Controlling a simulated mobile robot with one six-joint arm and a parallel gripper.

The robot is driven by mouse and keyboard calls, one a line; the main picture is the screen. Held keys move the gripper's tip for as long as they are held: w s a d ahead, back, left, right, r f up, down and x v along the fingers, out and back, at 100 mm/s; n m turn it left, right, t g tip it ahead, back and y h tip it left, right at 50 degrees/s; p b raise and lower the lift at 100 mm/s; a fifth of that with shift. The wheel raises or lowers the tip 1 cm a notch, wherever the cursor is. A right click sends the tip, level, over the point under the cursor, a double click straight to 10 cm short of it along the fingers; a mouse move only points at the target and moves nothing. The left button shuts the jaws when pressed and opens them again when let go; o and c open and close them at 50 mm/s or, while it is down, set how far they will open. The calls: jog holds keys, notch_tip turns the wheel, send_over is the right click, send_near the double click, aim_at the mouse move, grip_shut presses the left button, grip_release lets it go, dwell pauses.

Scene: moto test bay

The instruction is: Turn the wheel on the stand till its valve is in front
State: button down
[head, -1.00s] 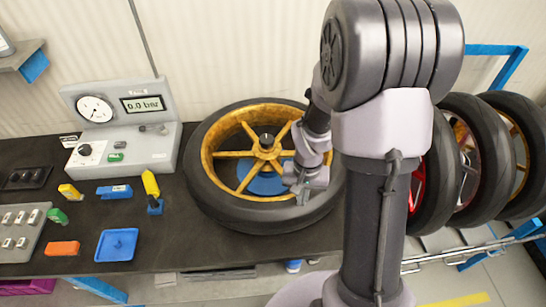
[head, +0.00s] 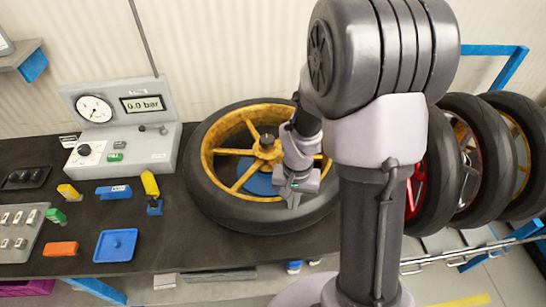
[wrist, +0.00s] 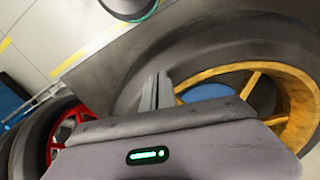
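The wheel lies flat on the bench, with a black tyre (head: 212,202) and a gold rim and spokes (head: 243,178). A blue disc (head: 262,184) shows under the spokes, and a dark hub (head: 267,141) stands at the centre. My gripper (head: 292,205) points down at the front right part of the wheel, by the inner edge of the rim. In the wrist view its fingers (wrist: 156,92) are close together, with nothing visible between them. The gold rim (wrist: 297,110) shows to their right there. I cannot make out the valve; my gripper and arm hide the wheel's right side.
A grey gauge box (head: 125,147) reading 0.0 bar stands left of the wheel. Small coloured tools and a blue tray (head: 116,245) lie on the bench's left. Several upright wheels (head: 470,165) stand in a rack at right, close behind my arm.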

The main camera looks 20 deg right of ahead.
aim_at(248, 209)
jog(key=shift+w+a, duration=0.2)
jog(key=shift+a, duration=1.1)
jog(key=shift+w+a+b, duration=0.25)
jog(key=shift+a+b, duration=0.2)
jog(key=shift+a, duration=0.75)
jog(key=shift+w+a, duration=0.25)
jog(key=shift+a, duration=0.4)
jog(key=shift+w+a, duration=0.25)
jog(key=shift+a, duration=0.35)
jog(key=shift+w+a+f+b, duration=0.15)
jog(key=shift+w+a, duration=0.1)
jog(key=shift+a, duration=0.3)
jog(key=shift+w+a+r+b, duration=0.1)
jog(key=shift+w+a+b, duration=0.1)
jog(key=shift+a, duration=0.35)
jog(key=shift+w+a, duration=0.3)
jog(key=shift+a, duration=0.25)
jog(key=shift+w+a, duration=0.3)
jog(key=shift+a, duration=0.25)
jog(key=shift+d, duration=0.1)
notch_tip(248, 209, up, 6)
jog(key=p, duration=0.4)
jog(key=shift+p, duration=0.35)
